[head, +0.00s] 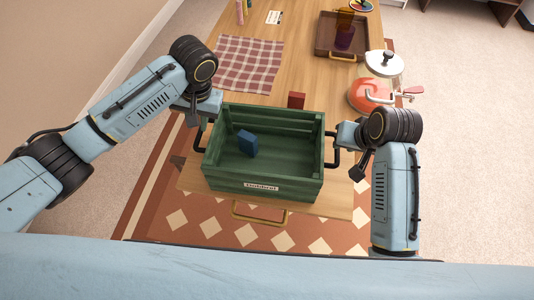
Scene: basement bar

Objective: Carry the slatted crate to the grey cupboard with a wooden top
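The slatted crate (263,184) is green, with a white label on its near side and a dark handle at each end. It is upright at the near end of the wooden table, and a blue box (247,143) lies inside. My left gripper (197,118) is at the crate's left handle and seems closed on it. My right gripper (346,146) is at the right handle and seems closed on it. The fingertips are partly hidden. I cannot tell whether the crate touches the tabletop. No grey cupboard is in view.
An orange pot (368,94) is at right. Pale carpet (450,120) is clear to the right.

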